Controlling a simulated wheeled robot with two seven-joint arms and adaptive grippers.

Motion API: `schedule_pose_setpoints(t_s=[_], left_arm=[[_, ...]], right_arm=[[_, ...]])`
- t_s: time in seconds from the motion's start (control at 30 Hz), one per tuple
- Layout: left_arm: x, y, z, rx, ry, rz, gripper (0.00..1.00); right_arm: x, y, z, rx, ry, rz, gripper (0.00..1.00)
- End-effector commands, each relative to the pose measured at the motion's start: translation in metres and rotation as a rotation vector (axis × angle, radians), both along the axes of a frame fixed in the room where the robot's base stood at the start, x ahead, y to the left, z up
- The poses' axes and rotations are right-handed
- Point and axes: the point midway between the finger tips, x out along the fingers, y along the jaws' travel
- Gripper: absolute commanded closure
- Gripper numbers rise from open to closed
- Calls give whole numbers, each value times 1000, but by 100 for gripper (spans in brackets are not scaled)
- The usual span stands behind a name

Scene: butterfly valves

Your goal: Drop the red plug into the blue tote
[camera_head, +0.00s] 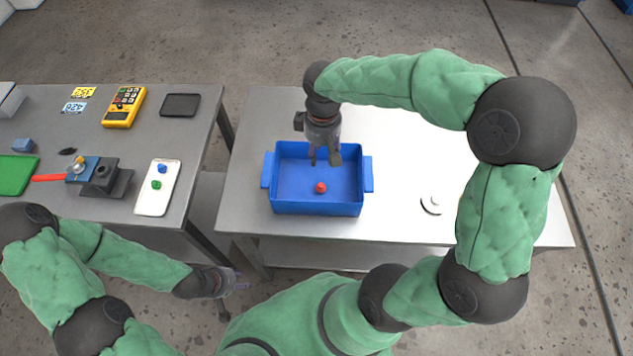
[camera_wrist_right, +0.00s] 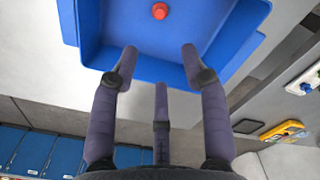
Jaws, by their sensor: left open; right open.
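The red plug (camera_head: 320,187) lies inside the blue tote (camera_head: 317,208), on its floor toward the near wall. The plug also shows in the right wrist view (camera_wrist_right: 160,11), with the blue tote (camera_wrist_right: 92,25) around it. My right gripper (camera_head: 326,160) points down over the tote's far part, open and empty, apart from the plug. Its spread fingers show in the right wrist view (camera_wrist_right: 160,70). My left gripper (camera_head: 240,282) is open and empty, low over the floor in front of the gap between the tables.
The tote stands on a grey table (camera_head: 400,226) with a white surface; a small white round part (camera_head: 432,203) lies to the right. The left table holds a white plate (camera_head: 157,188) with blue and green plugs, a valve with red handle (camera_head: 82,168), a yellow meter (camera_head: 124,107) and a black tablet (camera_head: 180,105).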

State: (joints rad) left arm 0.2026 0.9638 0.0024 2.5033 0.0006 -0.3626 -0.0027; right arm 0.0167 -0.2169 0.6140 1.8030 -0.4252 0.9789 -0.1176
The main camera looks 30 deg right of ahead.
Motion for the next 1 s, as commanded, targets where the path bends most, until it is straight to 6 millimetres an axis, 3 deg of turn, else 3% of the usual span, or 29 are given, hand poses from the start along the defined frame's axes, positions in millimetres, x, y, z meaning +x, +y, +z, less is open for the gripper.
schedule_pose_setpoints(t_s=[0.1, 0.3, 1.0], left_arm=[[0, 0, 0, 0, 0, 0, 57], [0, 0, 0, 0, 0, 0, 57], [0, 0, 0, 0, 0, 0, 57]], right_arm=[[0, 0, 20, 0, -2, 1, 54], [0, 0, 39, 0, 0, 1, 54], [0, 0, 42, 0, 1, 1, 54]])
